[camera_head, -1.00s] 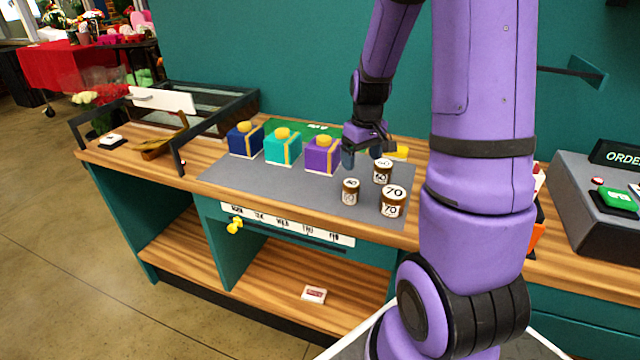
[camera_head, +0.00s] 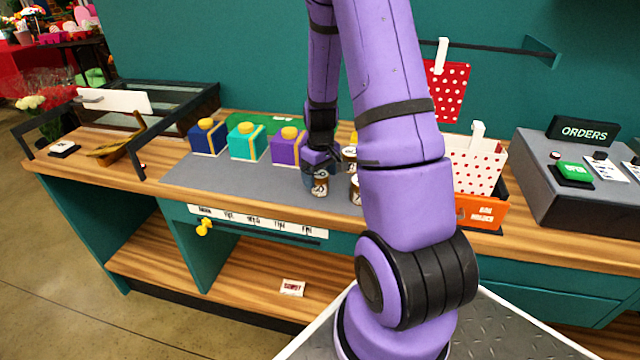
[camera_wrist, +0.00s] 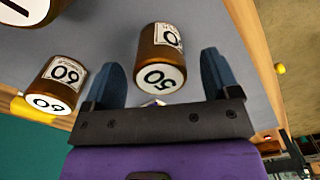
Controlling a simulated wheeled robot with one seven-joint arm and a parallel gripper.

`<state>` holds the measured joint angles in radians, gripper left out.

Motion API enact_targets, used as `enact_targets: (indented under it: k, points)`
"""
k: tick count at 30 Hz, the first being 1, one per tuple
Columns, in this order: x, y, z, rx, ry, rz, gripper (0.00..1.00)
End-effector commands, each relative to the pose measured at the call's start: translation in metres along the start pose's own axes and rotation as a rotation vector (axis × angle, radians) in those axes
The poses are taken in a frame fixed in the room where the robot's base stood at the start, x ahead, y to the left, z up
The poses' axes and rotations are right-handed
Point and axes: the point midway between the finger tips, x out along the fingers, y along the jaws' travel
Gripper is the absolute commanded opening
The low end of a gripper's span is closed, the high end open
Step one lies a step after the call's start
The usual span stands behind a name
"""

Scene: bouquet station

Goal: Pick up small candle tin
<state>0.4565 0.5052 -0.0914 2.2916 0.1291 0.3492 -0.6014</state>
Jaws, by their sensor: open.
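The small candle tin (camera_head: 320,186) is a brown jar with a white label and stands on the grey mat (camera_head: 250,185). In the wrist view the tin (camera_wrist: 160,55) has a white lid marked 50 and lies between my gripper's two blue fingers. My gripper (camera_wrist: 164,68) is open, with gaps visible on both sides of the tin. In the head view my gripper (camera_head: 320,166) is right at the top of this tin and partly covers it. A larger tin (camera_wrist: 25,8) is cut off at the corner.
Navy (camera_head: 207,138), teal (camera_head: 247,143) and purple (camera_head: 287,149) boxes stand behind on the mat. My arm partly hides the other tins in the head view. An orange bin (camera_head: 482,213) and an orders console (camera_head: 580,190) stand to the right.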

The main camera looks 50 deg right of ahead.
Motion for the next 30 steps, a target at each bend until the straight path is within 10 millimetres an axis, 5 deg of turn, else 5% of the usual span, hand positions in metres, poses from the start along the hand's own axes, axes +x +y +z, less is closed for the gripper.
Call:
enact_targets:
  k: [7, 17, 25, 30]
  points:
    - [0.032, 0.000, -0.002, 0.001, -0.002, -0.001, 0.82]
    - [0.038, 0.000, -0.002, 0.001, 0.000, 0.000, 0.82]
    - [0.037, 0.000, -0.002, 0.001, 0.000, 0.000, 0.26]
    - [0.037, 0.000, -0.002, 0.001, 0.000, 0.000, 0.26]
